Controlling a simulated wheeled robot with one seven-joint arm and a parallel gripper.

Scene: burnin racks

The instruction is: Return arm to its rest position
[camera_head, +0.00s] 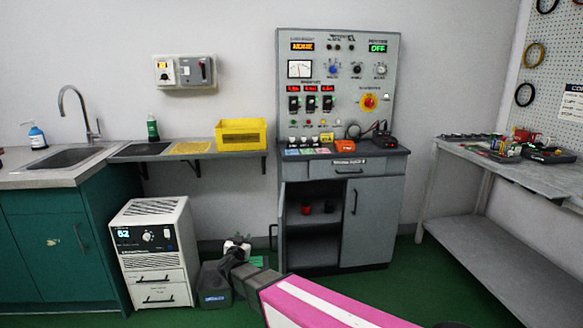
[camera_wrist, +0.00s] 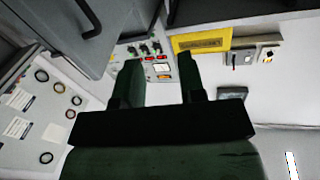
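My arm reaches in from the bottom right of the head view, with a pink and white link and a dark grey forearm. It points down and away toward the floor before the grey control cabinet. In the wrist view my gripper (camera_wrist: 158,62) shows two dark fingers standing apart, with nothing held between them. The wrist view is turned on its side or over. In the head view the fingers are too small and overlapped to make out.
The grey control cabinet (camera_head: 372,225) has its left door open. A white 82-display unit (camera_head: 150,255) and a dark bin (camera_head: 214,285) stand on the floor to the left. A grey workbench (camera_head: 470,160) is at right. A yellow bin (camera_head: 241,135) sits on the shelf.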

